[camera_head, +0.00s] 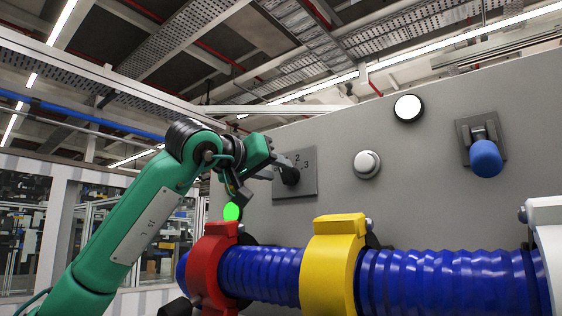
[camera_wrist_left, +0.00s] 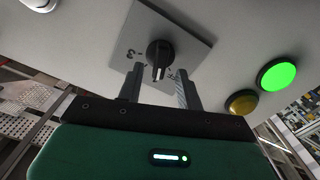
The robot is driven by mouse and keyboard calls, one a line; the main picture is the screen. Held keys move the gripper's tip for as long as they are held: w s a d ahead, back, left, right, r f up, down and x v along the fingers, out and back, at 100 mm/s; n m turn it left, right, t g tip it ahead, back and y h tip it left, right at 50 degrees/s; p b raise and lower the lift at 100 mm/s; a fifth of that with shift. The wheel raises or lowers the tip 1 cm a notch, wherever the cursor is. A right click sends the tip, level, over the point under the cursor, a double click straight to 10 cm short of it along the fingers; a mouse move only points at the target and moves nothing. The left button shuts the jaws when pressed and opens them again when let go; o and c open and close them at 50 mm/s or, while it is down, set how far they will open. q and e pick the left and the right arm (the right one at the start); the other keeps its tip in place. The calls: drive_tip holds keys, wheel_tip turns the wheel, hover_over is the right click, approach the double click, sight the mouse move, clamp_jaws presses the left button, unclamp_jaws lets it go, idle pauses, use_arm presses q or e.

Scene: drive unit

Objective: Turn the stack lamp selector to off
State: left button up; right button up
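The selector is a black knob (camera_head: 291,176) on a square grey plate (camera_head: 307,186) with numbers, on the grey panel. In the left wrist view the knob (camera_wrist_left: 159,53) sits at the top middle, its light pointer mark toward the gripper. My left gripper (camera_head: 277,168) is at the selector, partly covering it in the head view. In the left wrist view its two fingers (camera_wrist_left: 160,73) are apart, one on each side of the knob's near end, with visible gaps. Contact cannot be told. My right gripper is not in view.
A lit green lamp (camera_wrist_left: 277,76) and an amber lamp (camera_wrist_left: 242,102) are beside the selector. The panel also has a white lamp (camera_head: 408,107), a white button (camera_head: 367,163) and a blue-handled switch (camera_head: 485,158). A blue corrugated hose (camera_head: 440,282) with red and yellow clamps runs below.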

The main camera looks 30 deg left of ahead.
use_arm(q)
drive_tip(key=shift+w+r+p, duration=0.15)
drive_tip(key=shift+w+p, duration=0.2)
drive_tip(key=shift+w, duration=0.5)
drive_tip(key=shift+w+d, duration=0.1)
drive_tip(key=shift+w, duration=0.3)
clamp_jaws()
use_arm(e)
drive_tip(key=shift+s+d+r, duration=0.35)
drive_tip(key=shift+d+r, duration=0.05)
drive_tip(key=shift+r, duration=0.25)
use_arm(q)
drive_tip(key=shift+n, duration=0.4)
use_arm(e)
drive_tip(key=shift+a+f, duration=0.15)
use_arm(q)
drive_tip(key=shift+f+n+b, duration=0.2)
drive_tip(key=shift+n+b, duration=0.25)
drive_tip(key=shift+n, duration=0.45)
drive_tip(key=n, duration=0.3)
drive_tip(key=shift+a+f+b, duration=0.1)
drive_tip(key=shift+a+b, duration=0.1)
drive_tip(key=shift+b, duration=0.1)
drive_tip(key=shift+n, duration=1.2)
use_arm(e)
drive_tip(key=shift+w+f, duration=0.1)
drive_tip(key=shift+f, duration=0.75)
